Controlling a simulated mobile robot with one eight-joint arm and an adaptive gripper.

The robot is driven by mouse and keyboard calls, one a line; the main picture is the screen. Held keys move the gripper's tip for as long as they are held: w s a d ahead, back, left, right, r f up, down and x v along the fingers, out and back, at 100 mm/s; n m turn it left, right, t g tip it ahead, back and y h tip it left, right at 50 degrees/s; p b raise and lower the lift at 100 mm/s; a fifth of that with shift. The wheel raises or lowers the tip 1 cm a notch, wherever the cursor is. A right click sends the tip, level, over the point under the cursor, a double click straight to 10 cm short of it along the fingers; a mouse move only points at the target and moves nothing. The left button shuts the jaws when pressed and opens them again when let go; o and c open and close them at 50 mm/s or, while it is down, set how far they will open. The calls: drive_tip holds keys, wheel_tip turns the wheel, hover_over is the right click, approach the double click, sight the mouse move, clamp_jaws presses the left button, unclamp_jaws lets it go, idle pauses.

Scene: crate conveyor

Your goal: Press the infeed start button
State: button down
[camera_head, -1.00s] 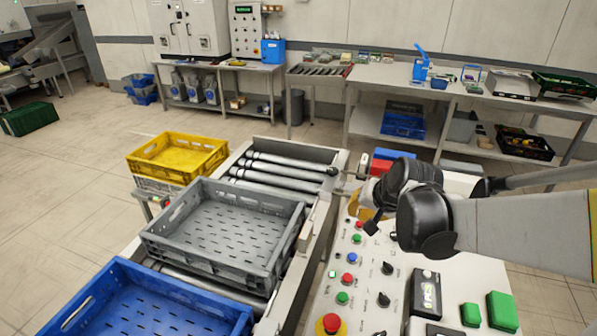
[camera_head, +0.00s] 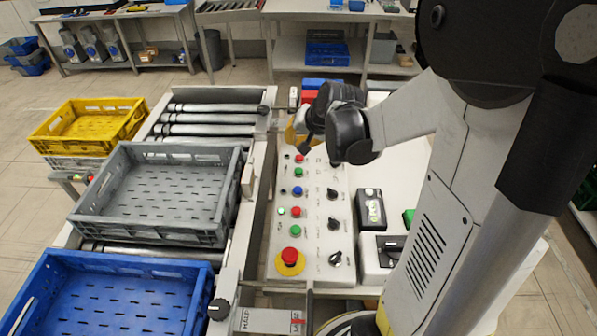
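The control panel (camera_head: 316,235) lies to the right of the conveyor. It has a left column of red, green and blue buttons, and black knobs on its right side. A green button (camera_head: 298,173) sits below a red button (camera_head: 299,158) near the far end. Another green button is lower in the column. The labels are too small to read, so I cannot tell which one is infeed start. My gripper (camera_head: 307,142) is over the panel's far end, close to the upper buttons. It is small and dark, and its fingers cannot be made out.
A red emergency stop (camera_head: 291,257) on a yellow base is at the panel's near end. Grey (camera_head: 228,205), blue (camera_head: 110,262) and yellow (camera_head: 72,146) crates stand to the left. A dark handheld box (camera_head: 370,208) lies right of the panel.

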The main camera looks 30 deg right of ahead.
sight(296, 168)
wheel_tip(296, 168, down, 7)
drive_tip(key=b, duration=0.5)
drive_tip(key=shift+f, duration=0.2)
drive_tip(key=shift+f+b, duration=0.15)
drive_tip(key=shift+b, duration=0.25)
idle(0.7)
drive_tip(key=shift+f, duration=0.25)
